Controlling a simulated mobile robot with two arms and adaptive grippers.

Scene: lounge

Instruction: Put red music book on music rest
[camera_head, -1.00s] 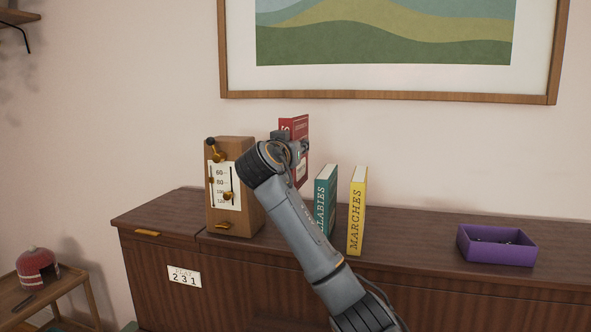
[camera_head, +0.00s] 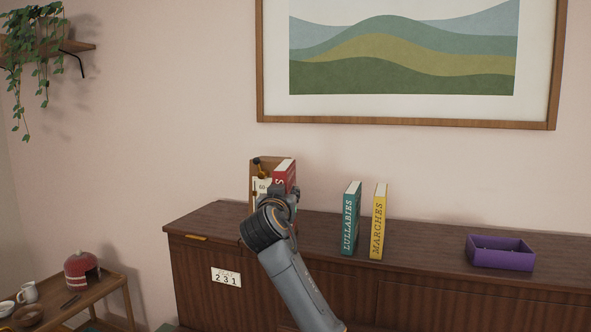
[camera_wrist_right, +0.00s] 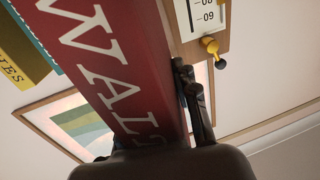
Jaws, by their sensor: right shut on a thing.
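The red music book (camera_head: 284,171) is upright in my right gripper (camera_head: 284,194), clear of the cabinet top and in front of the wooden metronome. The gripper is shut on it. In the right wrist view the book's red spine with large white letters (camera_wrist_right: 105,60) fills the left half, and a dark finger of my right gripper (camera_wrist_right: 192,100) lies along its side. My left gripper is in neither view. I see no music rest in these views.
The wooden metronome (camera_head: 257,165) is partly hidden behind the book and my arm. Green (camera_head: 350,222) and yellow (camera_head: 379,225) books stand upright on the cabinet (camera_head: 430,240). A purple tray (camera_head: 500,256) is at the right. A side table (camera_head: 112,284) is at lower left.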

